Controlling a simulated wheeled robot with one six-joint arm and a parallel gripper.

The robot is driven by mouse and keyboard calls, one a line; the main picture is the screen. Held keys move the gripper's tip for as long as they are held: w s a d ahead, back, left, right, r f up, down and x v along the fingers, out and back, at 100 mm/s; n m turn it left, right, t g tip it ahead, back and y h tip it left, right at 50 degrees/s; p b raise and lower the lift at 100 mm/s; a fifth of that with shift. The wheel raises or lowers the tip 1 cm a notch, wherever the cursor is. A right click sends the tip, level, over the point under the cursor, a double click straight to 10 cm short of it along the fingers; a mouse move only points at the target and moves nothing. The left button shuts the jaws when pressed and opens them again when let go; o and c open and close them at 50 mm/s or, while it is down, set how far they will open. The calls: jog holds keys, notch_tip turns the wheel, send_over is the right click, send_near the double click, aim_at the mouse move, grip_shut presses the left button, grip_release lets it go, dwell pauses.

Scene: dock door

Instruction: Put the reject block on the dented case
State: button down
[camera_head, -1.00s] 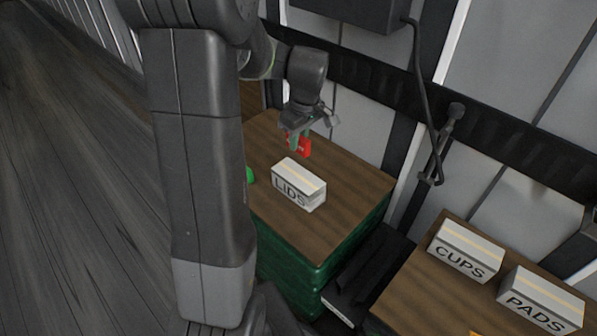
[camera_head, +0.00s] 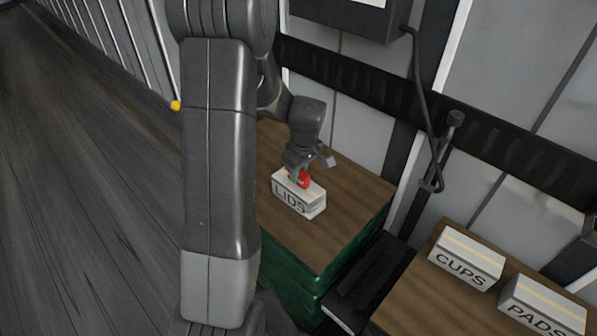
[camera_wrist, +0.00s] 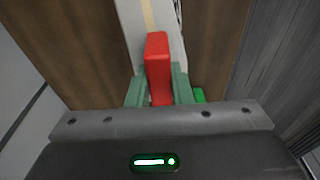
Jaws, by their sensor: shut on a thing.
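The red reject block (camera_head: 303,180) is between the fingers of my gripper (camera_head: 298,176), over the top of the white case marked LIDS (camera_head: 299,199). In the wrist view the red block (camera_wrist: 158,62) stands between the two green fingers (camera_wrist: 158,92), with the case's pale top and tan tape (camera_wrist: 150,14) behind it. I cannot tell whether the block touches the case. No dent shows on the LIDS case from here. My gripper hides part of the case's far end.
The LIDS case stands on a brown board (camera_head: 335,215) on a green stack. Cases marked CUPS (camera_head: 465,259) and PADS (camera_head: 541,306) stand on another board to the right. A green thing (camera_wrist: 199,95) shows beside the fingers. A hose (camera_head: 430,110) hangs on the wall.

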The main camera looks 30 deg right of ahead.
aim_at(303, 174)
jog(key=c, duration=1.3)
grip_release()
jog(key=shift+f, duration=0.15)
notch_tip(303, 174, up, 12)
jog(key=s, duration=0.1)
jog(key=shift+s+d, duration=0.3)
jog(key=shift+s, duration=0.05)
